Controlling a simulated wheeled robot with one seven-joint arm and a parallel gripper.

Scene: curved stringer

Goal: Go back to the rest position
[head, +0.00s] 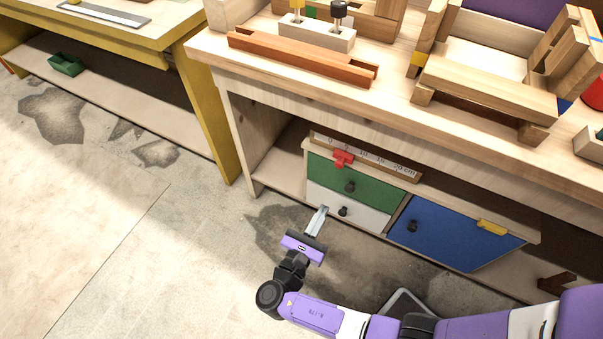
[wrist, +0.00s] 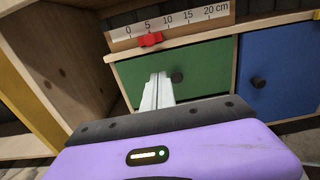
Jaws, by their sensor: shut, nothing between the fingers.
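My gripper (head: 318,221) is shut and empty, with its two pale fingers together. In the head view it is low in front of the small cabinet under the workbench, near the white drawer (head: 347,206). In the wrist view the fingers of my gripper (wrist: 158,90) point at the green drawer (wrist: 190,75), left of its dark knob. I cannot tell whether the fingertips touch the cabinet. The green drawer also shows in the head view (head: 365,186), above the white drawer.
A blue door (head: 455,236) is right of the drawers. A wooden scale (head: 375,158) with a red slider (head: 342,158) lies above them. The workbench top (head: 215,50) overhangs the cabinet. A yellow bench (head: 215,110) stands left. The floor (head: 120,230) at left is open.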

